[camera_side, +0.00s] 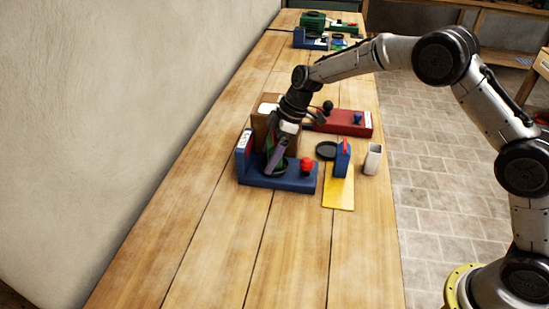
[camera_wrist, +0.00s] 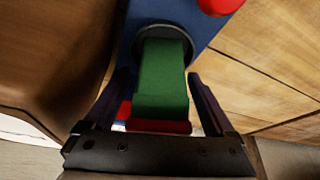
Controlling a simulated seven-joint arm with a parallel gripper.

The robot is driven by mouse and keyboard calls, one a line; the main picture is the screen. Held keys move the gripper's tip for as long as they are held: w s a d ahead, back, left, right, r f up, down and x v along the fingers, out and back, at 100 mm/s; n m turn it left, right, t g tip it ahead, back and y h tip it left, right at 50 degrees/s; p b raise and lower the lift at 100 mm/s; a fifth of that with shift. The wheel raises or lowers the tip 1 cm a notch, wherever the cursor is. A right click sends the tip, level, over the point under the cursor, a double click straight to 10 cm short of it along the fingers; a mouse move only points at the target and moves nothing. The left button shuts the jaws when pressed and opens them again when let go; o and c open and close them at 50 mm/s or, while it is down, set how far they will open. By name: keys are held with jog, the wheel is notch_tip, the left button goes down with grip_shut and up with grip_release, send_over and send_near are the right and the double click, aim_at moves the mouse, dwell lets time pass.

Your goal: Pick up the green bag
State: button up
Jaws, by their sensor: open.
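The green bag (camera_wrist: 162,75), with a red strip (camera_wrist: 155,127) across its near end, stands on the dark round plate (camera_wrist: 160,32) of a blue device (camera_side: 290,181). In the wrist view the bag lies between the two fingers of my gripper (camera_wrist: 158,82). The fingers are open, one on each side, with a narrow gap to the bag visible on both sides. In the side view my gripper (camera_side: 277,152) is lowered over the blue device, and its finger hides most of the bag.
The blue device has a red knob (camera_side: 307,165). A brown box (camera_side: 262,135) stands close behind it. A red device (camera_side: 345,123), black disc (camera_side: 326,150), blue bag (camera_side: 342,160), yellow mat (camera_side: 338,194) and white container (camera_side: 373,159) are to the right. The near table is clear.

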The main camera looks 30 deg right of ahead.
grip_shut()
dwell(0.3)
jog(key=shift+r, duration=0.1)
